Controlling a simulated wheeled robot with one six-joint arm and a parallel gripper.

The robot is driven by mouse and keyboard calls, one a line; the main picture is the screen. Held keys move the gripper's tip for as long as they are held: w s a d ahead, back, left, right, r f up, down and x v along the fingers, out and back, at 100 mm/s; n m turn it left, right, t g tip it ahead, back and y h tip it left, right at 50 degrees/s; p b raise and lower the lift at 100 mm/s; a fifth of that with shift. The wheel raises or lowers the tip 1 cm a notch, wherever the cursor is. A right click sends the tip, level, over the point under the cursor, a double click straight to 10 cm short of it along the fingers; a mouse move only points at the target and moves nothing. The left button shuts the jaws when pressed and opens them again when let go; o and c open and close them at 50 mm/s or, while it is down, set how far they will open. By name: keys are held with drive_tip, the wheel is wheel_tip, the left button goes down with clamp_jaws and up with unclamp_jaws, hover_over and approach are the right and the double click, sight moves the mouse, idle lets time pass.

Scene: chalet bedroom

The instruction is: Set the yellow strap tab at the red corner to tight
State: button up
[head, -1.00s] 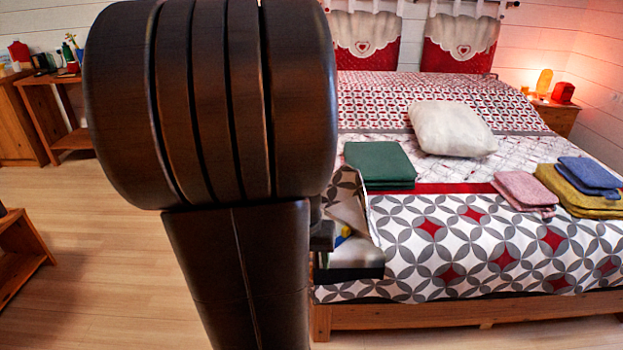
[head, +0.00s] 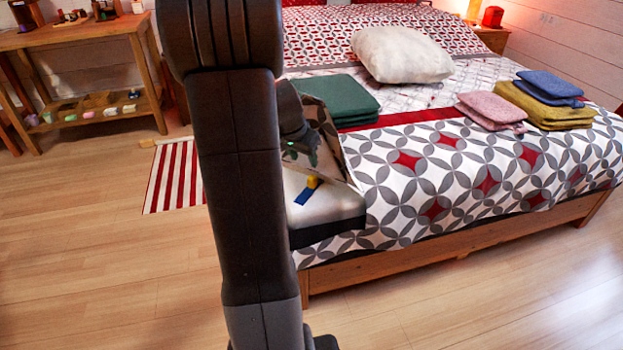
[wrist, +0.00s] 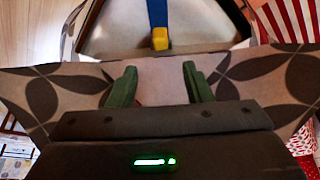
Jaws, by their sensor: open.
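The yellow strap tab (head: 312,182) sits at the end of a short blue strap (head: 301,197) on the bare pale mattress corner (head: 335,208). In the wrist view the tab (wrist: 160,38) and strap (wrist: 157,12) are ahead of my fingers, at the top centre. My gripper (wrist: 159,82) is open, its two green fingers apart with nothing held between them. In the head view my gripper (head: 313,157) is just above and behind the tab, apart from it. A folded-back patterned cover (wrist: 250,78) lies beyond and below the fingers. No red corner mark shows clearly.
A green folded stack (head: 340,102) lies on the bed close to my arm. A white pillow (head: 402,54) and more folded cloths (head: 490,110) lie farther right. A striped rug (head: 175,178) is on the floor at left. Floor in front of the bed is clear.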

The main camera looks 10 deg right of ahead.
sight(311, 178)
drive_tip(key=b+x, duration=0.2)
drive_tip(key=x, duration=0.8)
drive_tip(key=shift+f+b, duration=0.35)
drive_tip(key=shift+b, duration=0.05)
clamp_jaws()
